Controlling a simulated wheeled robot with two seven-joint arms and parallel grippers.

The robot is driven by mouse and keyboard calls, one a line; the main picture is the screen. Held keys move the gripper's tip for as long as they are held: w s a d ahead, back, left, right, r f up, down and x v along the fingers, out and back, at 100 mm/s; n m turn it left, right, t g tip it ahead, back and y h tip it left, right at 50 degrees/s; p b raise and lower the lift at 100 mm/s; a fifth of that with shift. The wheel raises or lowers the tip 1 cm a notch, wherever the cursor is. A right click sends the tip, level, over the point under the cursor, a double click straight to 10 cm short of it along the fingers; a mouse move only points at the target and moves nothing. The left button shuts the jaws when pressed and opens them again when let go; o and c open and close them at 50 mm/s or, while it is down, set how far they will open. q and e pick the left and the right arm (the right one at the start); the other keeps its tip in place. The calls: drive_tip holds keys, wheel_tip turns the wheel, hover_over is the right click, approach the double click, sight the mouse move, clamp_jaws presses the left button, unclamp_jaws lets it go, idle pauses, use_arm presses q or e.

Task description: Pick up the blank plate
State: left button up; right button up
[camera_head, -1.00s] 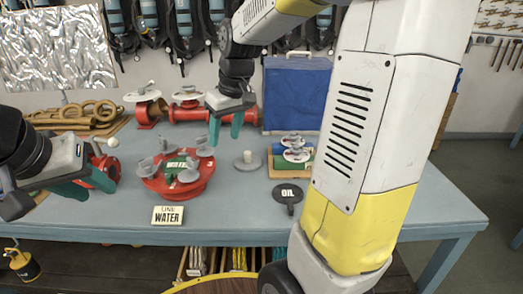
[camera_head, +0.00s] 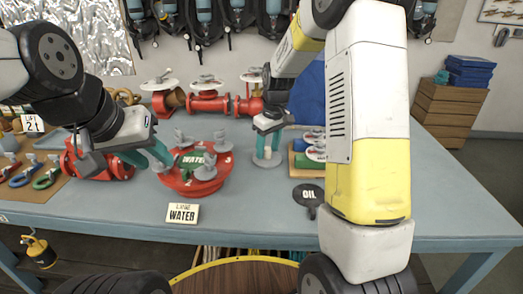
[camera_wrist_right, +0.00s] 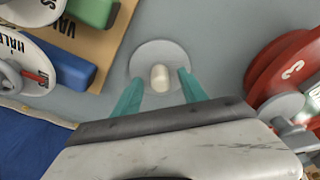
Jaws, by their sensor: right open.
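The blank plate (camera_head: 267,163) is a grey round disc with a pale knob, lying flat on the blue-grey table. It also shows in the right wrist view (camera_wrist_right: 147,52), with its knob (camera_wrist_right: 160,79) upright. My right gripper (camera_head: 267,150) is over the plate, pointing down. Its teal fingers are apart, one on each side of the knob, in the right wrist view (camera_wrist_right: 161,80); I cannot tell whether they touch it. My left gripper (camera_head: 150,161) is at the left edge of the red round WATER fixture, its two teal fingers apart and no object seen between them.
The red WATER fixture (camera_head: 196,186) with grey knobs stands left of the plate. A wooden board (camera_head: 293,168) with coloured valve parts is close on the right. The OIL tag (camera_head: 308,193) and WATER sign (camera_head: 182,213) lie nearer the front edge. Red pipes (camera_head: 208,104) stand behind.

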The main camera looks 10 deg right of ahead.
drive_tip(key=shift+a+f, duration=0.1)
drive_tip(key=shift+f, duration=0.35)
drive_tip(key=shift+c, duration=0.2)
clamp_jaws()
drive_tip(key=shift+r, duration=0.1)
idle(0.9)
